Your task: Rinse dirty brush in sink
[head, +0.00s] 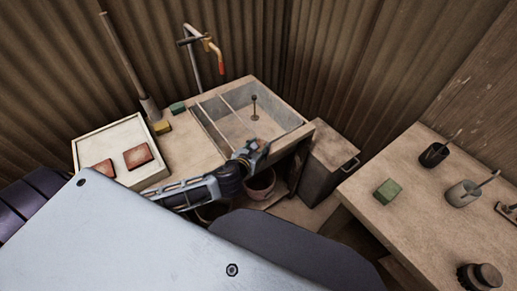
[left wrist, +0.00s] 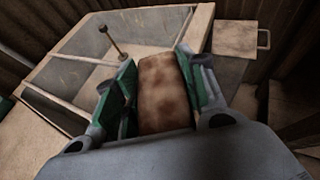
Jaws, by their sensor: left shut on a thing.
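My left gripper (head: 252,150) is at the front edge of the stone sink (head: 275,110), its fingers reaching toward the basin. In the left wrist view, the gripper (left wrist: 155,88) is shut on a blotchy brown thing (left wrist: 162,95), which seems to be the dirty brush. Its bristles cannot be made out, and the gripper hides it in the head view. The sink also shows in the left wrist view (left wrist: 78,75), ahead and to the left. A tap (head: 208,45) with a red handle stands behind the sink. My right gripper is not in view.
A thin upright rod (head: 254,103) stands in the basin. A white tray (head: 95,150) with two reddish tiles lies left, near yellow (head: 162,127) and green (head: 178,107) blocks. A grey bin (head: 328,160) stands right of the sink. The right table (head: 400,215) holds cups and a green block.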

